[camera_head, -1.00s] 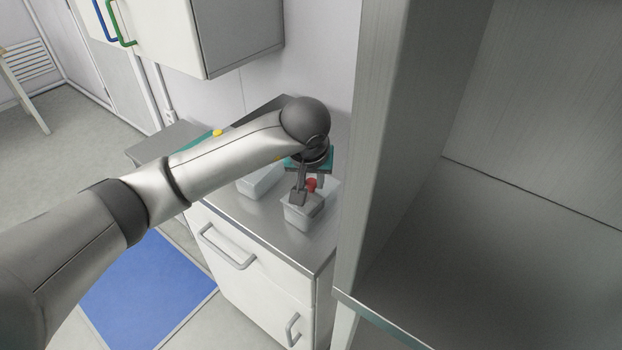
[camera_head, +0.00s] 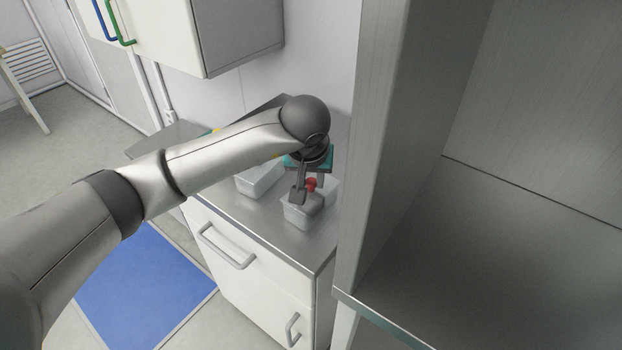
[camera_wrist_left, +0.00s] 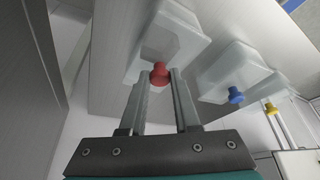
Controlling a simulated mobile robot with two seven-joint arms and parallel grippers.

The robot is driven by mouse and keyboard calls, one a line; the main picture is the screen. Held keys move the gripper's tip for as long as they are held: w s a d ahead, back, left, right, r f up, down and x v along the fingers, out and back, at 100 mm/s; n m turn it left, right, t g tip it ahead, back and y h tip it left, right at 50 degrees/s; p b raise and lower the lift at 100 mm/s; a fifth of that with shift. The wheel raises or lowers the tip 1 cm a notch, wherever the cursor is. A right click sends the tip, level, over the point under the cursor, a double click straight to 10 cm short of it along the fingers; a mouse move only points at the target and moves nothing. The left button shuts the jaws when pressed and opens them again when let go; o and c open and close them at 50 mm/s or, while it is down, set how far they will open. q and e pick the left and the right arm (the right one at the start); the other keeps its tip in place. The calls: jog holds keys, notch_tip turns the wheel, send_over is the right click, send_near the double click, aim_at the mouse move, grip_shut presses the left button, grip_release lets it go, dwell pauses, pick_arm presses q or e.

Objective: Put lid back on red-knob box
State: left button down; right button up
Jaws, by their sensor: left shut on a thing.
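The translucent red-knob box (camera_head: 296,217) stands near the front edge of the metal counter; it also shows in the left wrist view (camera_wrist_left: 178,32). My left gripper (camera_head: 308,198) points down over the box, its fingers at the opening. It is shut on the red knob (camera_head: 311,184), which sits between the fingertips in the left wrist view (camera_wrist_left: 160,73). The lid under the knob is mostly hidden by the fingers, so I cannot tell whether it is seated on the rim. My right gripper is not in view.
A second pale box (camera_head: 257,183) stands on the counter (camera_head: 262,220), left of the red-knob box. The left wrist view shows a blue knob (camera_wrist_left: 236,95) and a yellow knob (camera_wrist_left: 270,108) on neighbouring boxes. A tall grey cabinet panel (camera_head: 385,130) rises close at the right.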

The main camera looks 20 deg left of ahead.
pick_arm(q)
jog(key=shift+f+b, duration=0.15)
jog(key=shift+b, duration=0.25)
dwell(1.0)
jog(key=shift+c, duration=0.4)
grip_release()
dwell(0.5)
jog(key=shift+r+p, duration=2.2)
jog(key=shift+r, duration=1.3)
jog(key=shift+c, duration=0.2)
grip_shut()
